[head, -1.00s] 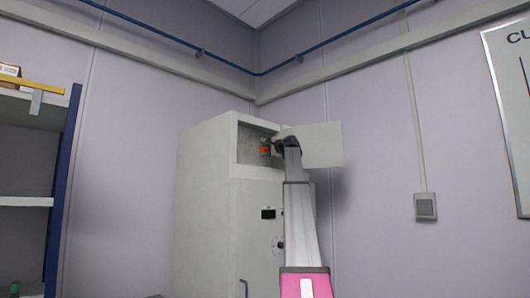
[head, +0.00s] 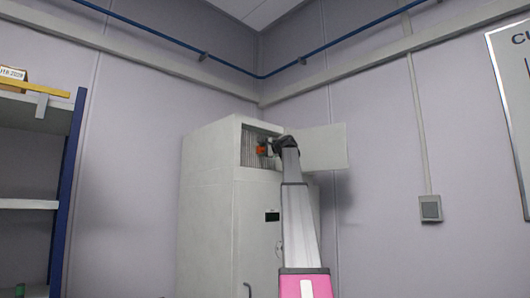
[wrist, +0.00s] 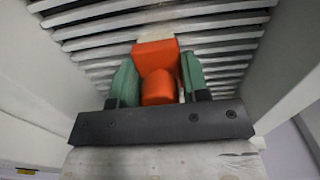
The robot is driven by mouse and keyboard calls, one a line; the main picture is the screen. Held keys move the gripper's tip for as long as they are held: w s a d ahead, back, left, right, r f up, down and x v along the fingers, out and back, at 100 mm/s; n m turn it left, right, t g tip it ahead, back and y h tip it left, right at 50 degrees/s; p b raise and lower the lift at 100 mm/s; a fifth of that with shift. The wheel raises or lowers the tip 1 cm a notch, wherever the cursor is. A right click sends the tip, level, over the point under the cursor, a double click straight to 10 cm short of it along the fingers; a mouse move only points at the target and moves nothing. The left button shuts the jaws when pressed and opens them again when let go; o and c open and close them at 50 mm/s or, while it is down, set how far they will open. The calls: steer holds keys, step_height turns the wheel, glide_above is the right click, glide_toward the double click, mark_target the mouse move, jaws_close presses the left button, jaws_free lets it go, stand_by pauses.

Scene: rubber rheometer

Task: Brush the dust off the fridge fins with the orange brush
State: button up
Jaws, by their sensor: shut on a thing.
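The fridge (head: 207,205) is a tall pale grey cabinet in the corner, its upper compartment open. The fins (head: 246,148) fill that compartment; in the wrist view they are pale horizontal slats (wrist: 100,42) with grey dust between and on them. My gripper (head: 267,148) reaches into the opening; in the wrist view its green fingers (wrist: 158,82) are shut on the orange brush (wrist: 155,54). The brush's pale bristle end (wrist: 157,33) points at the fins and looks to be at or against them. Exact contact is hard to tell.
The compartment's open door (head: 322,146) stands out to the right, close beside my arm. In the wrist view, compartment walls rise close on the left (wrist: 35,75) and right (wrist: 285,65). A shelf rack (head: 40,150) stands at the far left.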

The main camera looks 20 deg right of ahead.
mark_target(254, 148)
steer(key=shift+s+a, duration=0.6)
steer(key=shift+a, duration=1.1)
steer(key=shift+s+a, duration=0.65)
steer(key=shift+a, duration=1.05)
steer(key=shift+s+a, duration=0.6)
steer(key=shift+a, duration=1.1)
steer(key=shift+w+d+r, duration=0.1)
steer(key=shift+w+r, duration=0.05)
steer(key=shift+r, duration=0.45)
steer(key=shift+w+d, duration=0.4)
steer(key=shift+d, duration=0.8)
steer(key=shift+w+d, duration=0.35)
steer(key=shift+d, duration=0.9)
steer(key=shift+w+d, duration=0.4)
steer(key=shift+d, duration=0.8)
steer(key=shift+w+d, duration=0.35)
steer(key=shift+d, duration=0.4)
steer(key=shift+w+d, duration=0.35)
steer(key=shift+d, duration=0.35)
steer(key=d, duration=0.2)
steer(key=w+d, duration=0.1)
steer(key=d, duration=0.1)
steer(key=shift+w, duration=0.15)
steer(key=shift+d, duration=0.1)
steer(key=v, duration=0.6)
